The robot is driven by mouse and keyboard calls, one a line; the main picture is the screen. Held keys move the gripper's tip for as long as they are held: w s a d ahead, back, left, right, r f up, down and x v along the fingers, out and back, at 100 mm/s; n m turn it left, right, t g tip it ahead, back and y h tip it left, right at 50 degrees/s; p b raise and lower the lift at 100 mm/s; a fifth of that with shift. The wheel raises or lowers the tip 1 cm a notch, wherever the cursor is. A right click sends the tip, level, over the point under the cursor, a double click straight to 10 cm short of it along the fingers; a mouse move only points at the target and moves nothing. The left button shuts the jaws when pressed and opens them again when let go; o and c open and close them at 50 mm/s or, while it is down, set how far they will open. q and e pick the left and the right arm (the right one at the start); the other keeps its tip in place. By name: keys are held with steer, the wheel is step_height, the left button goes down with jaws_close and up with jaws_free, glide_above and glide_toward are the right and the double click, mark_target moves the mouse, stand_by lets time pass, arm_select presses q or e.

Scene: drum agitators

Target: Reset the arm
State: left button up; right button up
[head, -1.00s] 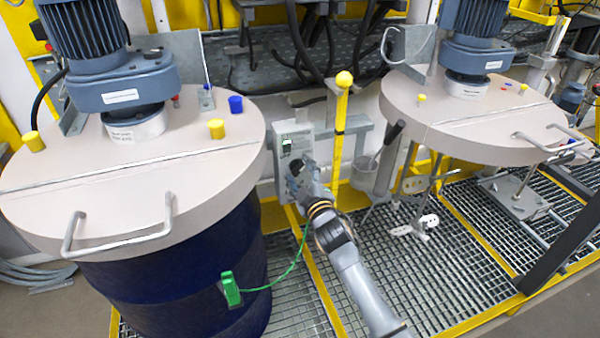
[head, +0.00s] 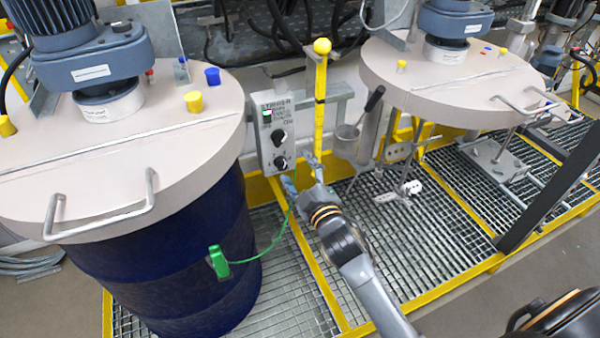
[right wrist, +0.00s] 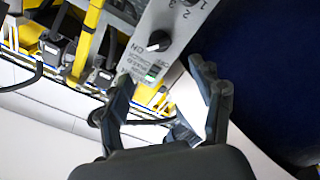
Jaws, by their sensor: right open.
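My right arm reaches up from the bottom of the head view. Its gripper (head: 300,172) is open and empty, just below and to the right of the grey control box (head: 263,148). The box carries two black knobs, an upper one (head: 278,137) and a lower one (head: 281,163), and a small green indicator. In the right wrist view the open fingers (right wrist: 163,82) frame the end of the panel, with one black knob (right wrist: 158,41) beyond them and nothing between them. My left gripper is not in view.
A blue drum (head: 190,235) with a beige lid and motor stands left, a second lidded agitator (head: 460,85) right. A green clamp (head: 218,262) on the drum trails a green cable past my gripper. A yellow post (head: 320,105) stands close right of the box. Grating covers the floor.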

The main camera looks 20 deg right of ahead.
steer(key=shift+s, duration=0.55)
steer(key=s+f+m+g, duration=0.1)
steer(key=s+f+g, duration=0.15)
steer(key=f, duration=0.95)
steer(key=s+f+m+g, duration=0.1)
steer(key=s+f+g, duration=0.15)
steer(key=f, duration=0.95)
steer(key=s+f+m+g, duration=0.1)
steer(key=s+f+g, duration=0.1)
steer(key=s+f, duration=0.45)
steer(key=s+f+m+g, duration=0.15)
steer(key=s+f, duration=0.25)
steer(key=f, duration=0.5)
steer(key=s+d+f+m+g, duration=0.1)
steer(key=s+f+g, duration=0.1)
steer(key=s+f, duration=0.4)
steer(key=s+d+f+m+g, duration=0.1)
steer(key=s+f+g, duration=0.2)
steer(key=s, duration=1.3)
steer(key=s+d+f+m+g, duration=0.1)
steer(key=s+f+g, duration=0.2)
steer(key=s+f, duration=0.5)
steer(key=s, duration=0.3)
steer(key=shift+s+d+f+h, duration=0.15)
steer(key=shift+d+f+h, duration=0.1)
steer(key=shift+f+h, duration=0.05)
